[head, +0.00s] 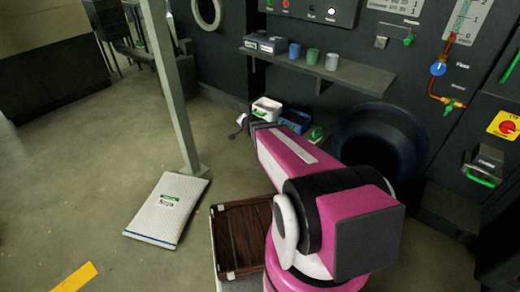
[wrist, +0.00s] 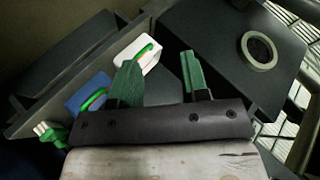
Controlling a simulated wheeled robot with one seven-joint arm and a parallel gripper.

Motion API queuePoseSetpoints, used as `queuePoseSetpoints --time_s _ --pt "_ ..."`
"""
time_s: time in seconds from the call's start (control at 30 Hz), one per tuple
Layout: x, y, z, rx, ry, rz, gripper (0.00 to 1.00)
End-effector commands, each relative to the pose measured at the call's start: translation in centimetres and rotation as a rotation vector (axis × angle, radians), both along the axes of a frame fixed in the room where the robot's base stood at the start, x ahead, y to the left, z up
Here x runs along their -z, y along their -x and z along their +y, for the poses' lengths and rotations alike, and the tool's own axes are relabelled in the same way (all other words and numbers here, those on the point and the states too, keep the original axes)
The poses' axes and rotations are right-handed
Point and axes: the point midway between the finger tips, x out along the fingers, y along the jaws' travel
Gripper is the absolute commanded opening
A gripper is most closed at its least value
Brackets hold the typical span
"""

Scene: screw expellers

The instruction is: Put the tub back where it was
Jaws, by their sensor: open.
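The other is a blue tub (head: 295,119), further left in the wrist view (wrist: 80,103). I cannot tell which one the task means. My gripper (wrist: 161,66) is open, its green fingers apart with nothing seen between them. Its left finger overlaps the white tub's edge in the picture; I cannot tell if they touch. In the head view my arm hides most of the gripper.
A shelf (head: 305,68) above holds two small bins and several cups. A brown crate (head: 238,238) stands on the floor beside my base. A white sack (head: 167,208) lies by a post (head: 173,90). A large dark round opening is right of my arm.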

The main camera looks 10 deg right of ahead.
Motion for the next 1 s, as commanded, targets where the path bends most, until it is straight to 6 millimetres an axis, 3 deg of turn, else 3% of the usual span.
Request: queuePoseSetpoints --time_s 0.03,0.13,0.3,0.5,0.67,1.0 --pt "-0.7 2.6 0.6 -0.090 0.053 0.064 0.41" --pt "-0.9 7.0 1.2 -0.265 0.165 0.213 0.41" --pt "-1.7 15.0 0.1 -0.510 0.352 0.484 0.41" --pt "-3.1 21.8 -2.2 -0.666 0.494 0.736 0.41" --pt "-3.7 23.7 -3.1 -0.705 0.533 0.820 0.41" --pt "-3.7 23.8 -3.2 -0.708 0.535 0.827 0.41"
